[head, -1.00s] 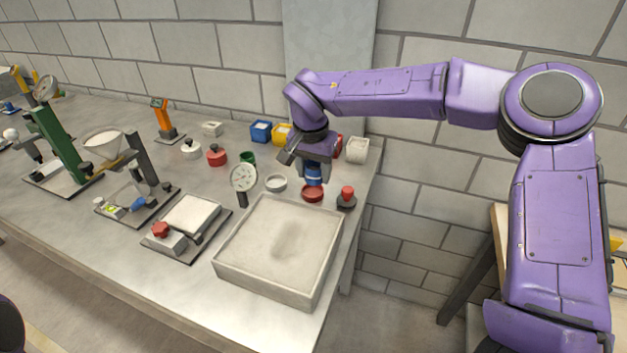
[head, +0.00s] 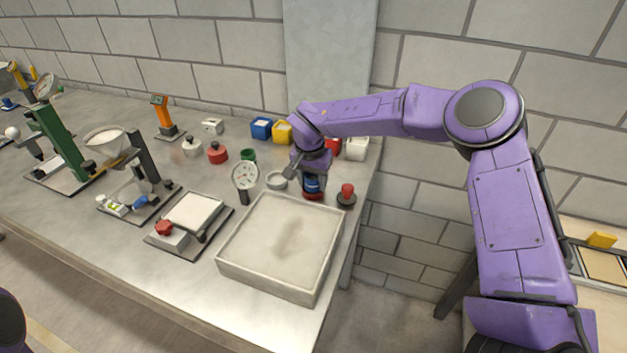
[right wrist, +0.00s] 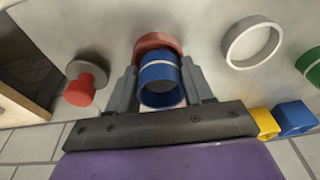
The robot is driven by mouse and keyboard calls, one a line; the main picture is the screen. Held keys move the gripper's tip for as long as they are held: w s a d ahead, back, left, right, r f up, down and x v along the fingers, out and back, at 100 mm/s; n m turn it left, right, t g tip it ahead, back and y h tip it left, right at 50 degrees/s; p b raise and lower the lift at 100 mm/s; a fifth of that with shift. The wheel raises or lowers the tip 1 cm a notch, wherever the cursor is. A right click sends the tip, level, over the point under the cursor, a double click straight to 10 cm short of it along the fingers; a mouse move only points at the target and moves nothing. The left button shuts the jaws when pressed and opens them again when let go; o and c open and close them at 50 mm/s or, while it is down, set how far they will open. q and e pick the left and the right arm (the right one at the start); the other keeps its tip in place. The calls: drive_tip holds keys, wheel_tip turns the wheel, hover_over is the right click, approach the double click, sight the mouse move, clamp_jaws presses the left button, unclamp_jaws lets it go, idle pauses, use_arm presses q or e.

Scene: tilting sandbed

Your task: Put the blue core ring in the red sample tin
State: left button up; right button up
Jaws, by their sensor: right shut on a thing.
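The blue core ring (head: 312,185) is between the fingers of my right gripper (head: 311,178), which is shut on it. In the right wrist view the blue ring (right wrist: 159,72) shows between the fingers of the right gripper (right wrist: 161,88), with a pale band around it. The red sample tin (head: 313,196) is right below the ring in the head view. It also shows behind the ring in the right wrist view (right wrist: 157,41). I cannot tell whether the ring is inside the tin's rim or just above it. My left gripper is not in view.
A red-knobbed tamper (head: 346,195) stands right of the tin, and a pale ring (head: 276,180) lies to its left. The sandbed tray (head: 230,260) is in front. A dial gauge (head: 244,177) stands near it. Coloured boxes (head: 262,129) are at the back.

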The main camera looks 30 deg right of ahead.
drive_tip(key=shift+s+a+f, duration=0.1)
drive_tip(key=shift+s+f, duration=0.25)
drive_tip(key=shift+f, duration=0.3)
drive_tip(key=shift+s+f, duration=0.35)
drive_tip(key=shift+f, duration=0.25)
drive_tip(key=o, duration=0.6)
drive_tip(key=shift+c, duration=0.2)
drive_tip(key=shift+o, duration=1.1)
drive_tip(key=shift+w, duration=0.1)
drive_tip(key=shift+a+g, duration=0.2)
drive_tip(key=shift+g, duration=0.1)
drive_tip(key=shift+d, duration=0.15)
drive_tip(key=r, duration=0.2)
drive_tip(key=w+r, duration=0.1)
drive_tip(key=r, duration=0.2)
drive_tip(key=shift+r+b, duration=0.15)
drive_tip(key=shift+b, duration=0.25)
drive_tip(key=r, duration=0.5)
drive_tip(key=s+a+r, duration=0.1)
drive_tip(key=r, duration=0.1)
drive_tip(key=shift+s+r, duration=0.1)
drive_tip(key=shift+r, duration=0.25)
